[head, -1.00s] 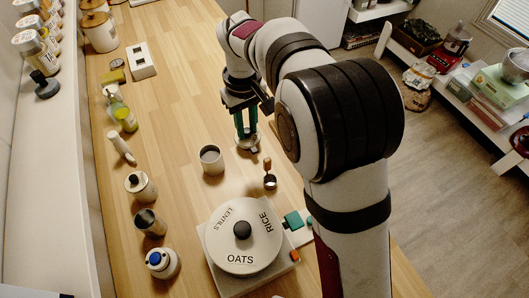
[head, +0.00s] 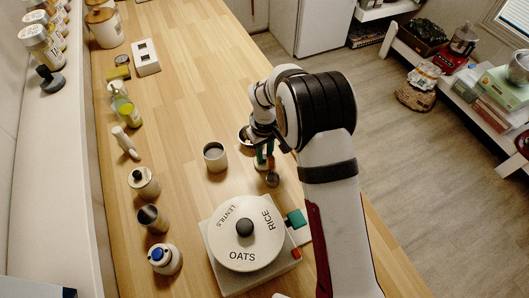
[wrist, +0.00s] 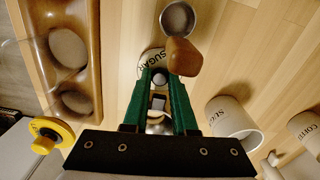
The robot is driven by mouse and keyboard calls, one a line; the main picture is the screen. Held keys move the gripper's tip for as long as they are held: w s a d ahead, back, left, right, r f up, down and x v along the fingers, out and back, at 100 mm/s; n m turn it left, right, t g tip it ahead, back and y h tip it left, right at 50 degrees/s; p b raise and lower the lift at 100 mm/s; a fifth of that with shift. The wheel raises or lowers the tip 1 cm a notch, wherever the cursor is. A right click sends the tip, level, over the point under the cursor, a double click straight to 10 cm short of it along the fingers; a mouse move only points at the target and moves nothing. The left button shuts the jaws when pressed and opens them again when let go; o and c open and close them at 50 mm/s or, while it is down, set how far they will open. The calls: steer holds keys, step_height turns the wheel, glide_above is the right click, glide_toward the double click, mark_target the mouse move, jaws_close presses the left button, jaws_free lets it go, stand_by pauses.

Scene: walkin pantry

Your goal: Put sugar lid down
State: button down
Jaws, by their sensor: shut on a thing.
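The sugar lid (wrist: 149,62) is a pale disc lettered SUGAR, with a dark knob, at my fingertips in the wrist view. My gripper (wrist: 158,78) has two green fingers shut on it; in the head view the gripper (head: 263,158) is low over the counter, just right of the open canister (head: 214,157). In the wrist view that canister (wrist: 234,118) is pale, its lettering partly cut off. In the head view the lid is mostly hidden by the fingers. I cannot tell whether it touches the counter.
A metal scoop (wrist: 178,17) with a wooden handle (wrist: 184,57) is close to the lid. A round OATS/RICE/LENTILS lid (head: 246,247) sits nearer the camera. Jars and bottles line the counter's left side. A brown rack (wrist: 92,73) shows in the wrist view.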

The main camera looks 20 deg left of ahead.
steer(key=shift+f, duration=0.15)
steer(key=c, duration=0.7)
jaws_free()
step_height(320, 180, up, 12)
steer(key=s+d+r+m, duration=0.3)
steer(key=d+r, duration=0.1)
steer(key=d, duration=0.2)
steer(key=s+d+r+m, duration=0.3)
steer(key=s+d+r, duration=0.1)
steer(key=d, duration=0.2)
steer(key=s+d+m, duration=0.3)
steer(key=s, duration=0.3)
steer(key=s+d+m+y, duration=0.1)
steer(key=s+d+m, duration=0.2)
steer(key=s, duration=0.3)
steer(key=s+d+m, duration=0.3)
steer(key=s+d, duration=0.1)
steer(key=s, duration=0.2)
steer(key=shift+s+m+y, duration=0.2)
steer(key=shift+m+y, duration=0.2)
